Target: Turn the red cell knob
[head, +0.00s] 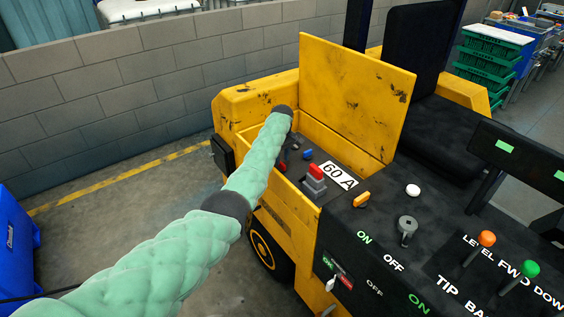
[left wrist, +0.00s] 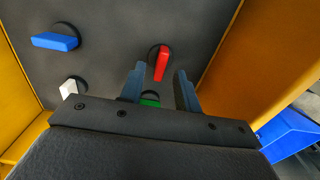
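The red cell knob (left wrist: 161,63) is a red bar handle on a round dark base, set in a dark panel. In the left wrist view it sits beyond and between the fingertips of my left gripper (left wrist: 160,72). The two blue-grey fingers are spread apart with nothing between them, and I see no contact with the knob. In the head view my left arm reaches into the yellow vehicle's open compartment, and its gripper is hidden there. My right gripper is in neither view.
A blue knob (left wrist: 55,41), a white knob (left wrist: 68,89) and a partly covered green knob (left wrist: 149,101) share the panel. Yellow walls flank it. In the head view a raised yellow lid (head: 355,95) stands behind the compartment, and a red-topped grey connector (head: 316,180) is beside it.

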